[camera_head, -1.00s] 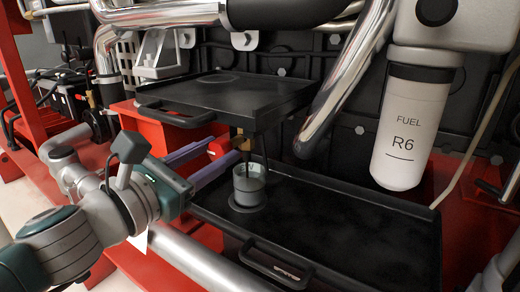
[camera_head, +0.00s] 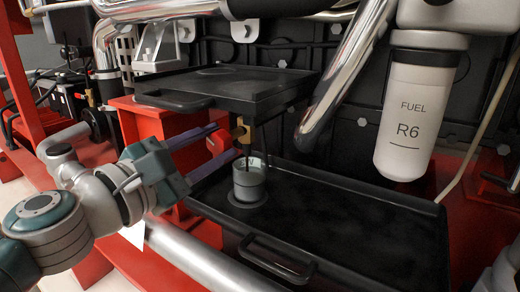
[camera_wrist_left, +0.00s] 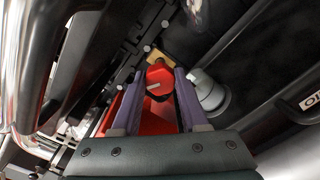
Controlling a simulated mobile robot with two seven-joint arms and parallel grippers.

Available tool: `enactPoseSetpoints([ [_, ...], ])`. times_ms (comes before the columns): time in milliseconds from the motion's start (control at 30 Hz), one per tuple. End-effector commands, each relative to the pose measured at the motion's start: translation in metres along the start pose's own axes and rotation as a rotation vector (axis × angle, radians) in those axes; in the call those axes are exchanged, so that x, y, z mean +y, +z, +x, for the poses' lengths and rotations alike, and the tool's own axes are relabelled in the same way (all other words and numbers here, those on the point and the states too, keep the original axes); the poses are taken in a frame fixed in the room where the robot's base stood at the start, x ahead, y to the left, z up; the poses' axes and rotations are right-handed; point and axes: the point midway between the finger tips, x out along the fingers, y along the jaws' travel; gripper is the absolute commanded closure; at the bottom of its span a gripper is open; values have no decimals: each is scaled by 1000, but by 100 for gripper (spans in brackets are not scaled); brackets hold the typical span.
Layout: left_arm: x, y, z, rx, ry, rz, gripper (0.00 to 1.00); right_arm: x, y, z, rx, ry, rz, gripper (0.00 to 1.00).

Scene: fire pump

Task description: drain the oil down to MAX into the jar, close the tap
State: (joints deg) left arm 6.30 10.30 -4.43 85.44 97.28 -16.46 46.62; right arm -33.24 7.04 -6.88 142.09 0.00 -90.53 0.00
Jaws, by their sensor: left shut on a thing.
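The brass tap (camera_head: 243,131) sits below the upper black tray, above the jar. Its red handle (camera_wrist_left: 160,76) lies between the purple fingers of my left gripper (camera_head: 216,149), which is shut on it. The handle is partly hidden by the fingers in the head view. The grey jar (camera_head: 249,182) stands upright on the lower black tray (camera_head: 350,215), under the tap; it also shows beside the right finger in the wrist view (camera_wrist_left: 208,92). A thin dark line, apparently oil, runs from the tap down to the jar. The oil level mark is not visible.
The upper black tray (camera_head: 225,85) hangs close over the tap and my left fingers. A white filter canister marked FUEL R6 (camera_head: 406,115) hangs at right. A silver pipe (camera_head: 345,70) slants down behind. The lower tray is clear right of the jar.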

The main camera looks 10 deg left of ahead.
Motion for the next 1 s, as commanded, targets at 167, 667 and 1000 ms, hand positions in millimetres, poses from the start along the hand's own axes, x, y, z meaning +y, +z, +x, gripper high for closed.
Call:
enactPoseSetpoints([
  [167,-2,-2,0,0,0,171,100,0,3,10,0,0,0,0],
  [667,-2,-2,0,0,0,643,100,-1,9,27,0,0,0,0],
  [1000,-1,-1,0,0,-1,894,100,-2,10,32,0,-3,3,0],
])
